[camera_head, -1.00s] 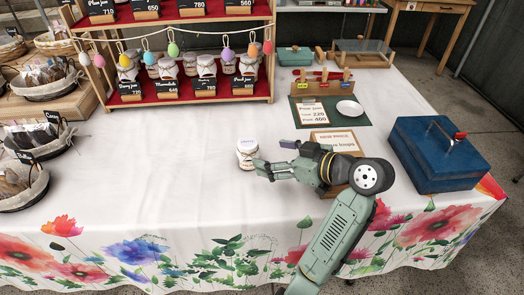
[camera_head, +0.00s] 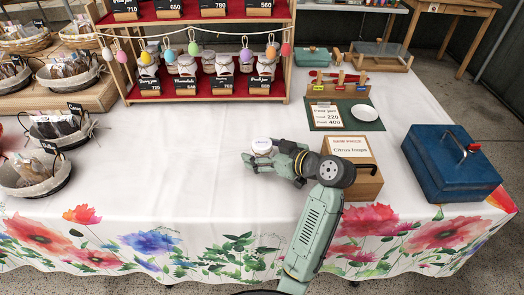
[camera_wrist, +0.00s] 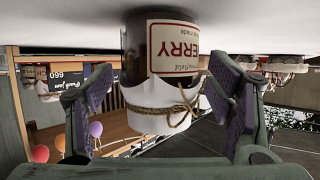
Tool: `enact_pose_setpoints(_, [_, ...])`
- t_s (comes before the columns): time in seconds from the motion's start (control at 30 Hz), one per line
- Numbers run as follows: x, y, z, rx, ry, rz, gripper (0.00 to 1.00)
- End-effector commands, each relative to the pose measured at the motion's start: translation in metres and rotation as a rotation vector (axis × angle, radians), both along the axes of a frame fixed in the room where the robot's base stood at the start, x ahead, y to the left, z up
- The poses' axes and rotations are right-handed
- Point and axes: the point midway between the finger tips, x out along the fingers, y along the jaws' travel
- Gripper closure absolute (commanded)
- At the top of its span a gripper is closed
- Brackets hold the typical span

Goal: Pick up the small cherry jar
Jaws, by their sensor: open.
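The small cherry jar (camera_head: 262,147) stands on the white tablecloth near the middle of the table, with its pale lid up in the head view. In the wrist view the jar (camera_wrist: 172,60) is dark, with a cream label reading "ERRY" and a white cloth cover tied with twine. The table is at the top of that view. My gripper (camera_wrist: 165,112) is open, with one finger on each side of the jar and gaps between them. In the head view my gripper (camera_head: 267,160) is at the jar and hides its lower part.
A wooden box with a price sign (camera_head: 350,146) stands just right of my gripper. A blue metal box (camera_head: 452,170) is farther right. A red-shelved rack (camera_head: 205,90) with several jars stands behind. Baskets (camera_head: 35,172) are at the left. The cloth left of the jar is clear.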

Motion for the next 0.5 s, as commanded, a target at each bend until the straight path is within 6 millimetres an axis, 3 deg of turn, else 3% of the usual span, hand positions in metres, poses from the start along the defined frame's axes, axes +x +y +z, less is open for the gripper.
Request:
enact_pose_setpoints(0.2, [0.0004,0.0002,-0.0006,0.0,0.0,-0.001,0.26])
enact_pose_setpoints(0.5, [0.0002,0.0001,-0.0004,0.0,0.0,-0.001,0.46])
